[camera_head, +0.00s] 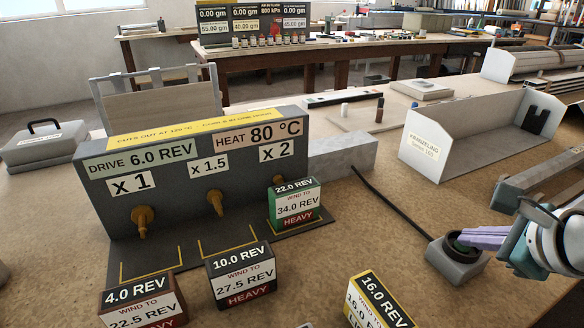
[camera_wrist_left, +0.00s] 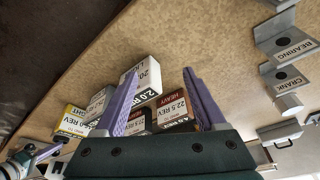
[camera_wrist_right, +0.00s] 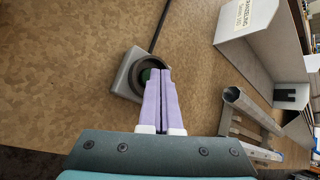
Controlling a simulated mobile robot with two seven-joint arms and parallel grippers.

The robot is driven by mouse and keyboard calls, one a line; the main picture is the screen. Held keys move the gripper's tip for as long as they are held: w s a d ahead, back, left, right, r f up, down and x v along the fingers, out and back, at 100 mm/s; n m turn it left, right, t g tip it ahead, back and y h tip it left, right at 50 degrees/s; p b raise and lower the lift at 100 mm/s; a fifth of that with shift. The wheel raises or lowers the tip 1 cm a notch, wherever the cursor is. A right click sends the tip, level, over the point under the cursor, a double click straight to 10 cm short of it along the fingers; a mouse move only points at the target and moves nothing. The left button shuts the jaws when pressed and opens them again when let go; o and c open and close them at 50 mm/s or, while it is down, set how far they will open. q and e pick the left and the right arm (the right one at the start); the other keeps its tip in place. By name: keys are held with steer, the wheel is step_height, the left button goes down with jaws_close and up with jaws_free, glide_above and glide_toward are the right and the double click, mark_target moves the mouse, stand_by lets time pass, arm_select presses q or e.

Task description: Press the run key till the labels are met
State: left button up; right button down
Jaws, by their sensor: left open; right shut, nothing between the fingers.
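The run key (camera_head: 464,247) is a green button in a dark round recess on a grey box (camera_head: 452,265) at right. My right gripper (camera_head: 462,240) is shut and empty, its fingertips at the key; I cannot tell whether it is pressed. The right wrist view shows the fingertips (camera_wrist_right: 158,74) over the recess. The machine (camera_head: 150,190) reads DRIVE 6.0 REV and HEAT 80 °C. A green block (camera_head: 295,205) reading 22.0 REV, wind to 34.0 REV, sits at the x2 spindle. The x1 (camera_head: 143,217) and x1.5 (camera_head: 215,200) spindles are bare. My left gripper (camera_wrist_left: 160,72) is open.
In front stand blocks reading 4.0 REV (camera_head: 143,303), 10.0 REV (camera_head: 240,273) and 16.0 REV (camera_head: 378,303). A black cable (camera_head: 385,203) runs to the key box. A grey tray labelled KRANZELING (camera_head: 425,148) stands behind it. Bare bench lies between blocks and key.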

mark_target(467, 254)
steer(key=shift+f, duration=0.15)
steer(key=shift+r+p, duration=0.4)
steer(key=shift+p, duration=0.3)
step_height(467, 254, up, 6)
steer(key=p, duration=0.7)
steer(key=shift+r, duration=0.15)
stand_by(0.3)
